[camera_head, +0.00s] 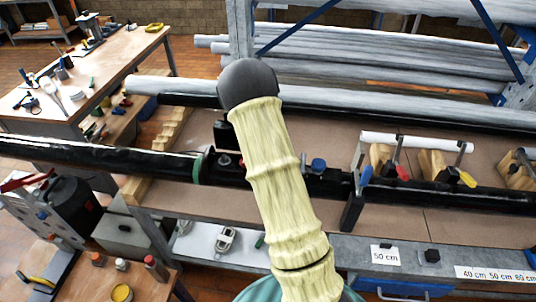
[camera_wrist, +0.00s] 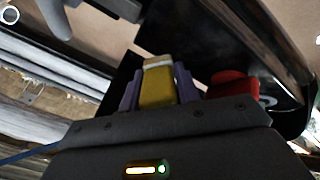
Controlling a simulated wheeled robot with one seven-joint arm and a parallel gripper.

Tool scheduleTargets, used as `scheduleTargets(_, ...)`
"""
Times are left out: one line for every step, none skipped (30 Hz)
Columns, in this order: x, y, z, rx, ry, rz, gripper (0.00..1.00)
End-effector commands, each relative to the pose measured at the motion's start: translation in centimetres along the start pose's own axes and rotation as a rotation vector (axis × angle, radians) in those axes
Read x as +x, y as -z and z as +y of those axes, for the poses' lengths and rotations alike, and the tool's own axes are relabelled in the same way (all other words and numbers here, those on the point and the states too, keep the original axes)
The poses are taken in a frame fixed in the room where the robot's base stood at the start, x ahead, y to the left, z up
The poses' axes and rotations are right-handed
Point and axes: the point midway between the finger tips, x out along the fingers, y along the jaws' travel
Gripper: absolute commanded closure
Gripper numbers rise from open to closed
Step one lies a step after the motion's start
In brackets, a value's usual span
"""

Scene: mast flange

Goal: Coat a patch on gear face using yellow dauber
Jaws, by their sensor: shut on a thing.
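My gripper (camera_wrist: 159,82) shows in the wrist view with its two purple fingers shut on the yellow dauber (camera_wrist: 157,92). The dauber is a yellow block with a pale band near its far end. Beyond and to the right is a large dark, glossy curved body (camera_wrist: 240,35); I cannot tell whether the dauber touches it. I cannot make out the gear face for certain in either view. A red rounded thing (camera_wrist: 231,84) sits just right of the fingers. In the head view, my arm crosses the middle and my gripper is not visible.
A long black mast (camera_head: 90,157) lies across the bench, with a blue-capped thing (camera_head: 318,164) near its middle. Clamps with wood blocks (camera_head: 433,164) stand at right. Several grey pipes lie on the rack behind. Small bottles and a yellow-topped pot (camera_head: 122,293) stand on the lower-left table.

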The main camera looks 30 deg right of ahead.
Motion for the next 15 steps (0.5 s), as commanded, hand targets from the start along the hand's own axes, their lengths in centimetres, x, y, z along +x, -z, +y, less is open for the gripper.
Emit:
scheduleTargets(0.1,-0.1,-0.1,0.0,0.0,0.0,0.91)
scheduleTargets(0.2,-0.1,-0.1,0.0,0.0,0.0,0.91)
scheduleTargets(0.2,-0.1,-0.1,0.0,0.0,0.0,0.91)
scheduleTargets(0.2,-0.1,-0.1,0.0,0.0,0.0,0.91)
scheduleTargets(0.2,-0.1,-0.1,0.0,0.0,0.0,0.91)
scheduleTargets(0.1,-0.1,-0.1,0.0,0.0,0.0,0.91)
scheduleTargets(0.1,-0.1,-0.2,0.0,0.0,0.0,0.91)
scheduleTargets(0.0,-0.2,-0.2,0.0,0.0,0.0,0.91)
scheduleTargets(-0.1,-0.3,-0.4,-0.001,0.0,0.0,0.91)
scheduleTargets(-0.2,-0.4,-0.5,-0.001,0.0,0.0,0.91)
scheduleTargets(-0.3,-0.5,-0.6,-0.001,0.0,0.0,0.91)
scheduleTargets(-0.5,-0.7,-0.8,-0.001,0.001,0.0,0.91)
scheduleTargets(-0.6,-0.9,-0.9,-0.001,0.001,-0.001,0.91)
scheduleTargets(-0.8,-1.0,-1.1,-0.002,0.001,-0.001,0.91)
scheduleTargets(-0.9,-1.1,-1.2,-0.001,0.001,0.0,0.91)
